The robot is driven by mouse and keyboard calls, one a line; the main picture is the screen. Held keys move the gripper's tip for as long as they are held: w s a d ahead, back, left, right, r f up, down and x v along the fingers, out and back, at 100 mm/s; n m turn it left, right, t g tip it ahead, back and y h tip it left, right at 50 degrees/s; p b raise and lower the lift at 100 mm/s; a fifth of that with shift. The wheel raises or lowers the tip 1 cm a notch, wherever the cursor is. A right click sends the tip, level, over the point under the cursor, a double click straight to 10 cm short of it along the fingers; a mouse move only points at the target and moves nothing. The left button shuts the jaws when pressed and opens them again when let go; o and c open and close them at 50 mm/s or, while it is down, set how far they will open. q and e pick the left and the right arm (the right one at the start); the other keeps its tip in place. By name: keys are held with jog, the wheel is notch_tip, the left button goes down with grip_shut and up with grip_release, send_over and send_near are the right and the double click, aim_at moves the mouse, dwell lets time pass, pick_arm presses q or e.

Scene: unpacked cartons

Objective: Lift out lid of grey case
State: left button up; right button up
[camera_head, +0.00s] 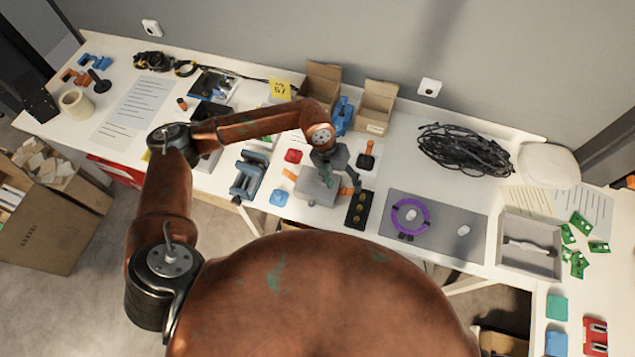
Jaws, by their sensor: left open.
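A small grey case (315,190) sits on the white workbench near the middle of the picture, with orange pieces beside or on it. My left gripper (338,178) is over the case, with its dark fingers apart. I cannot tell whether the fingers touch it. The gripper hides part of the case's top, and I cannot make out the lid as a separate piece. My right gripper does not show.
A black block with yellow round parts (358,210) stands just right of the case. A blue vise (249,174) and a red piece (293,156) are to its left. Open cardboard boxes (376,105) stand behind. A grey mat (462,222) with a purple ring (394,215) lies to the right.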

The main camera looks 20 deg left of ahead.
aim_at(318, 179)
pick_arm(q)
jog(key=w+a+y, duration=0.1)
jog(key=a, duration=0.2)
jog(key=w+a+y, duration=0.1)
jog(key=a, duration=0.2)
jog(key=w+a+y, duration=0.2)
jog(key=a, duration=0.1)
jog(key=shift+a+f+n+t, duration=0.25)
jog(key=shift+a+n+t, duration=0.05)
jog(key=shift+n, duration=0.1)
jog(key=shift+a+f, duration=0.15)
jog(key=shift+f, duration=1)
jog(key=f, duration=0.3)
jog(key=d+f, duration=0.1)
jog(key=f, duration=0.1)
jog(key=shift+s+f+p, duration=0.1)
jog(key=shift+s+p, duration=0.15)
jog(key=shift+p, duration=0.15)
jog(key=c, duration=1.3)
